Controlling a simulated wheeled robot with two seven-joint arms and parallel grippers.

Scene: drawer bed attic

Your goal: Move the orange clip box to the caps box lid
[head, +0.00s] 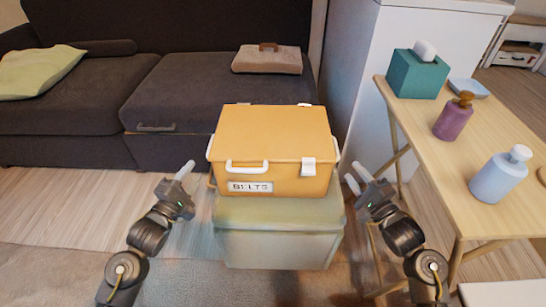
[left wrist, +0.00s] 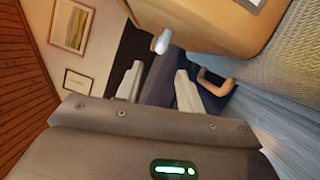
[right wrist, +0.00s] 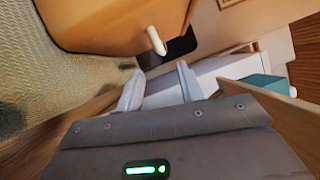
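The orange clip box (head: 274,130) is closed, with a "BELTS" label, a white front handle and a white clip. It rests on a pale green lidded box (head: 280,250); no caps label shows on that box. The orange box also shows in the left wrist view (left wrist: 215,22) and right wrist view (right wrist: 100,22), each with a white side handle. My left gripper (head: 184,171) is open and empty, just left of the orange box. My right gripper (head: 356,176) is open and empty, just right of it. Neither touches it.
A dark drawer sofa (head: 90,95) stands behind, with a brown case (head: 268,62) on its seat. A wooden table (head: 480,150) at right holds a teal tissue box (head: 416,76), a purple bottle (head: 453,118) and a blue bottle (head: 497,177). Floor at left is clear.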

